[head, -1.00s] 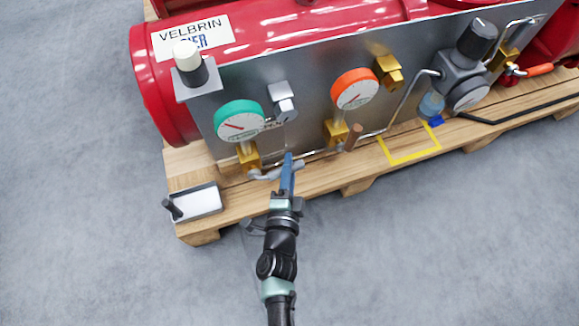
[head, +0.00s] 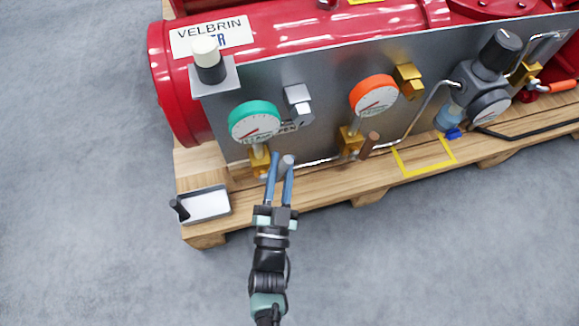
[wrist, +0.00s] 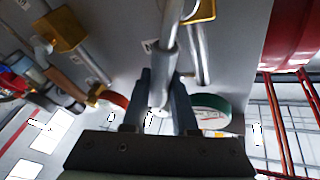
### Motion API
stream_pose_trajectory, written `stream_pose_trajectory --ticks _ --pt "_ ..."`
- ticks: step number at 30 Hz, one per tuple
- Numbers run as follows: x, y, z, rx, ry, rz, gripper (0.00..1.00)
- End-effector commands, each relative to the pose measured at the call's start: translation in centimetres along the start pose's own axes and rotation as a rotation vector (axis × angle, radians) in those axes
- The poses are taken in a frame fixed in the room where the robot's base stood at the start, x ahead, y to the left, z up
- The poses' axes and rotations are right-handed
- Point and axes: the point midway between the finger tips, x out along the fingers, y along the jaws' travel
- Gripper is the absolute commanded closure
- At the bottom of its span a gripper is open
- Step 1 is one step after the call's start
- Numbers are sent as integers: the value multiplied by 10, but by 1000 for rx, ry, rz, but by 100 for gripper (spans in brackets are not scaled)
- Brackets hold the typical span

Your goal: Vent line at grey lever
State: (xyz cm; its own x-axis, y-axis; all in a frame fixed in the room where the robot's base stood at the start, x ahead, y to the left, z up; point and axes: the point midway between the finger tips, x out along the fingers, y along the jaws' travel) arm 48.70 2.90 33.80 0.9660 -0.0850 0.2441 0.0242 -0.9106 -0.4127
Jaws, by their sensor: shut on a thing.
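The grey lever (head: 286,161) sits on the brass valve (head: 259,161) below the green-rimmed gauge (head: 254,122). My gripper (head: 281,164) has its blue fingers on either side of the lever and is shut on it. In the wrist view, the grey lever (wrist: 168,62) runs down between the two dark fingertips (wrist: 161,88). Its end shows between them. The gauge's exact reading is too small to tell.
An orange-rimmed gauge (head: 374,95) stands above the brown lever. A regulator with a black knob (head: 500,50) is farther right. A small tray (head: 207,204) and a yellow outlined square (head: 424,170) lie on the pallet (head: 300,203). The floor in front is clear.

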Motion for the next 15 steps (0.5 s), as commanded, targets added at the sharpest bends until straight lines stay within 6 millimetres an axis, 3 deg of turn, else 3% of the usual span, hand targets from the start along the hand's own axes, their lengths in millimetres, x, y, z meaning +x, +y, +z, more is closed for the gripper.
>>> stream_pose_trajectory --ticks 15 --pt "-10 -27 3 -321 93 -134 100"
